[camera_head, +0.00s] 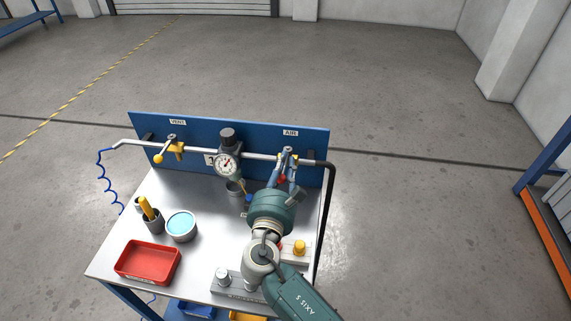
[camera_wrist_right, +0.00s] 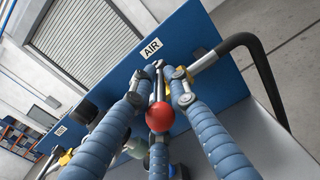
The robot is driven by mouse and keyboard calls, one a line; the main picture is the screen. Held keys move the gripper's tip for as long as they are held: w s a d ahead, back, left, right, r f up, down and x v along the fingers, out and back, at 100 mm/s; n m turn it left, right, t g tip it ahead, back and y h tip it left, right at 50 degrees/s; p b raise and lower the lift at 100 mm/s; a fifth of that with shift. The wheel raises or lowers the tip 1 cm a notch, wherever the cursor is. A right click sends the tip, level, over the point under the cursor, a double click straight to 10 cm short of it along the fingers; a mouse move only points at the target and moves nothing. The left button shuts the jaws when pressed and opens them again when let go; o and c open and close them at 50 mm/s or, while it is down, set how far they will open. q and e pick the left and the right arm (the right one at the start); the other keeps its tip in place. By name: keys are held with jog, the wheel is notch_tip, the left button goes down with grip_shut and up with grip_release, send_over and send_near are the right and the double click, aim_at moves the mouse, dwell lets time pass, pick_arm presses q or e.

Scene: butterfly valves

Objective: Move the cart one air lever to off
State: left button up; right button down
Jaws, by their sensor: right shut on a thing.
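The air lever, with a red ball knob (camera_wrist_right: 160,116), sits on the pipe below the AIR label (camera_head: 290,132). In the wrist view its bar runs from the valve toward the camera, between the blue padded fingers of my right gripper (camera_wrist_right: 159,82). In the head view my right gripper (camera_head: 287,160) reaches over the cart (camera_head: 205,258) to this valve and hides most of it; a bit of red shows beside the fingers. The right gripper is shut on the air lever. My left gripper is in neither view.
A yellow vent lever (camera_head: 158,159) sits left on the same pipe, below the VENT label (camera_head: 178,122). A pressure gauge (camera_head: 227,164) stands between. A red tray (camera_head: 148,262), a blue-topped can (camera_head: 181,225) and a black hose (camera_head: 331,200) are around. The floor around is clear.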

aim_at(279, 182)
jog(key=shift+r, duration=0.3)
jog(key=c, duration=1.9)
grip_release()
jog(key=shift+o, duration=0.2)
jog(key=shift+w+a+f, duration=0.1)
jog(key=shift+f, duration=0.1)
jog(key=v, duration=1.2)
